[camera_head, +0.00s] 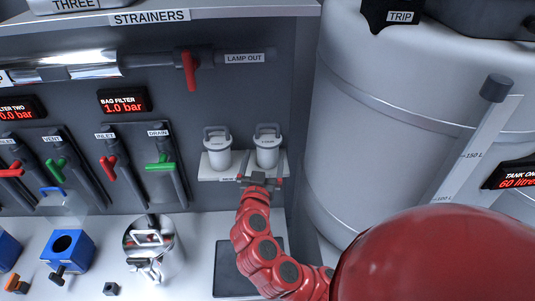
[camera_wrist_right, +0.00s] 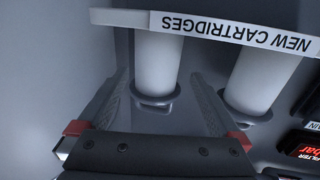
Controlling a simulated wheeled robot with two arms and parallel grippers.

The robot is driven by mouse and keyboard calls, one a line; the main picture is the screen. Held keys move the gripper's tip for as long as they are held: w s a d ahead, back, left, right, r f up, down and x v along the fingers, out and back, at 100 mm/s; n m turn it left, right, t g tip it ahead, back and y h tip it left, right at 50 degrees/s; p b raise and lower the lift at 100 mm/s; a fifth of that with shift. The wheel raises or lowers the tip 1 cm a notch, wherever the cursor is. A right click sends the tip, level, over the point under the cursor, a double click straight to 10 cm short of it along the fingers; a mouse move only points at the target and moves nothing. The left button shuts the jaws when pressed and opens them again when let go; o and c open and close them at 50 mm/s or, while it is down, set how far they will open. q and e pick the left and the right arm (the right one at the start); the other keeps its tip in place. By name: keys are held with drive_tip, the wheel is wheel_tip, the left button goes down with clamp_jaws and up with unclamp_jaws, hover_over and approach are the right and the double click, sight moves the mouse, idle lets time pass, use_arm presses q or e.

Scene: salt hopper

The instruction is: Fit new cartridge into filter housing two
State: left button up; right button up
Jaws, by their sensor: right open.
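Two white new cartridges with grey handles stand upright on a small wall shelf (camera_head: 224,172): the left one (camera_head: 217,148) and the right one (camera_head: 267,146). The shelf's label reads NEW CARTRIDGES in the right wrist view, upside down. My right gripper (camera_head: 259,180) is at the shelf's front, below the right cartridge. In the wrist view its open fingers (camera_wrist_right: 160,78) lie either side of that cartridge (camera_wrist_right: 158,62), without visible contact. A blue housing (camera_head: 72,246) with a dark round opening stands below the FILTER TWO display (camera_head: 20,107); its number is not readable. My left gripper is not in view.
A clear cover with a blue handle (camera_head: 62,206) is above the blue housing. A steel bag filter vessel (camera_head: 150,240) and a dark mat (camera_head: 231,271) are on the counter. Valve handles (camera_head: 111,165) line the wall. A large tank (camera_head: 385,120) stands close on the right.

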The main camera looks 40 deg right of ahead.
sight(267, 154)
drive_tip(key=p+x, duration=0.3)
drive_tip(key=x, duration=0.1)
drive_tip(key=shift+s+d+r, duration=0.1)
drive_tip(key=shift+d+r, duration=0.15)
drive_tip(key=shift+d, duration=0.05)
drive_tip(key=shift+w+d+f, duration=0.1)
drive_tip(key=shift+w+d, duration=0.1)
drive_tip(key=shift+w, duration=0.15)
drive_tip(key=c, duration=1.4)
drive_tip(key=shift+c, duration=0.5)
